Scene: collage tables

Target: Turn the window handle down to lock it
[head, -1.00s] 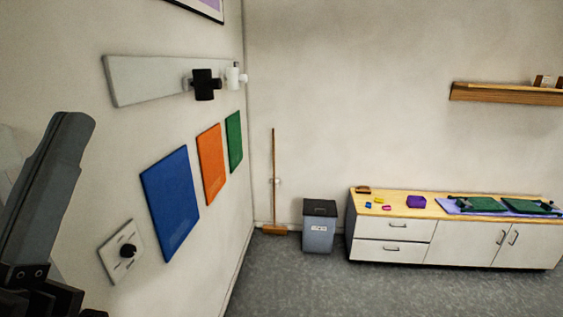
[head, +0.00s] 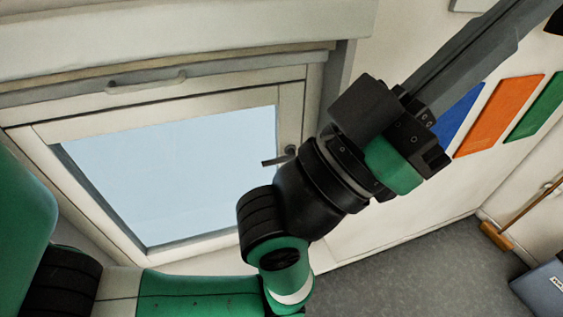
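The window (head: 170,100) is at the left in the head view, with a white frame and a pale blue pane. Its small dark handle (head: 275,160) is on the right side of the frame, and its lever points left, roughly level in the picture. My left gripper (head: 500,42) is at the upper right, its long grey fingers pointing up and right, away from the handle. It is apart from the handle, and its fingertips reach the picture's edge. I cannot tell if its fingers are parted. My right gripper is not in view.
My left arm crosses in front of the window's lower right corner. Blue (head: 460,115), orange (head: 499,115) and green (head: 537,108) panels hang on the wall at right. A broom (head: 497,235) and a grey bin (head: 545,290) stand at lower right. The grey floor (head: 400,275) between is clear.

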